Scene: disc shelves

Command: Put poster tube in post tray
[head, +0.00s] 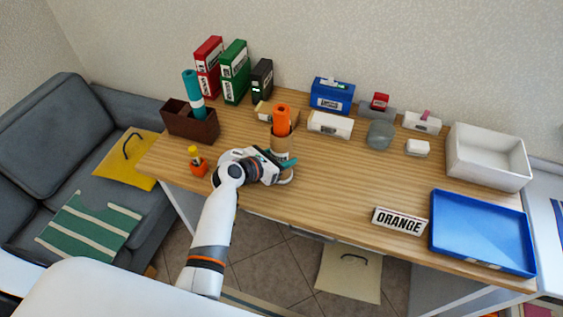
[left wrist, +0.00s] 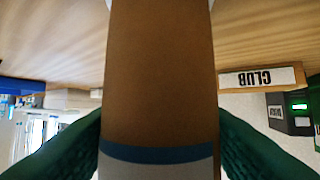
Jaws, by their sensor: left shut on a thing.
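In the left wrist view the tube (left wrist: 160,75) fills the middle, with a blue band and a pale end, between the green fingers. I cannot tell whether its base touches the desk. A shallow blue tray (head: 482,232) lies at the desk's right front, beside a sign reading ORANGE (head: 399,220). A deeper white tray (head: 488,168) stands behind it. Neither tray shows a readable name. My right gripper is out of view.
Binders (head: 235,72) and a blue box (head: 332,95) line the back. The desk between tube and sign is clear.

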